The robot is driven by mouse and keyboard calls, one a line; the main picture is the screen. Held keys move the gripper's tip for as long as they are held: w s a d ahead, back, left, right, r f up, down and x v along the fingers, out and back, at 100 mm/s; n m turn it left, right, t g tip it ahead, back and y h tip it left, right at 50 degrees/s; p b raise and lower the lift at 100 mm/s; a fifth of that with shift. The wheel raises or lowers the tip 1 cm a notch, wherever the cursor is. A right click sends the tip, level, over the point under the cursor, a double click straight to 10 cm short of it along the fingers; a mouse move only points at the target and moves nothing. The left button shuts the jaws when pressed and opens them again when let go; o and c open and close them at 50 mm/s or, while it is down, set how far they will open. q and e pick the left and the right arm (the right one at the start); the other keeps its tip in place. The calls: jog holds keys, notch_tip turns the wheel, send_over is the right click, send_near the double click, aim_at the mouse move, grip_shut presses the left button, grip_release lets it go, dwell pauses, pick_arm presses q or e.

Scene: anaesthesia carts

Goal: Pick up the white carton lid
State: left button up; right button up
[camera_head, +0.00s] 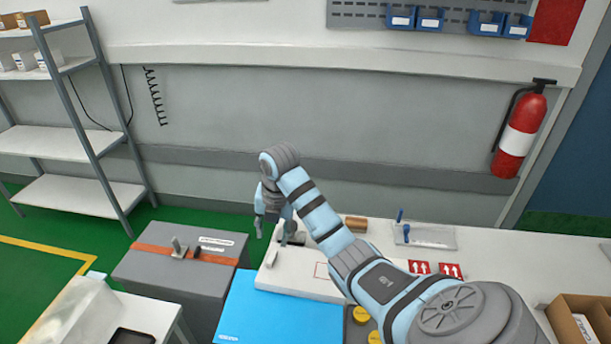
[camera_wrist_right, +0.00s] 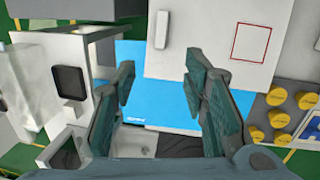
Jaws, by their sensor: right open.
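The white carton lid (camera_head: 302,279) is a flat white panel with a red square outline and a small raised white grip at its left end. It lies on the white worktop, partly hidden by my right arm in the head view. In the right wrist view the lid (camera_wrist_right: 205,55) fills the top middle, its grip (camera_wrist_right: 162,28) near the left edge. My right gripper (camera_head: 272,229) is open and empty, pointing down above the lid's left end. In the wrist view its fingers (camera_wrist_right: 160,88) frame the blue surface in front of the lid. My left gripper is not in view.
A blue flat-topped object (camera_head: 278,312) lies in front of the lid. A grey case (camera_head: 180,268) with an orange strap stands left. Yellow-capped items (camera_wrist_right: 278,115) stand right of the blue surface.

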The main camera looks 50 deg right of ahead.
jog(key=b, duration=0.5)
send_over(271, 259)
jog(key=s, duration=0.2)
jog(key=f, duration=0.6)
jog(key=shift+w+a+f, duration=0.2)
jog(key=shift+a+f, duration=0.05)
jog(key=shift+f, duration=0.05)
jog(key=f, duration=0.3)
jog(key=w+f+b, duration=0.1)
jog(key=shift+d+f, duration=0.25)
jog(key=shift+f, duration=0.1)
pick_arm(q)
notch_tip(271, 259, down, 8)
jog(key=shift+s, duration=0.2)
pick_arm(e)
jog(key=shift+c, duration=0.6)
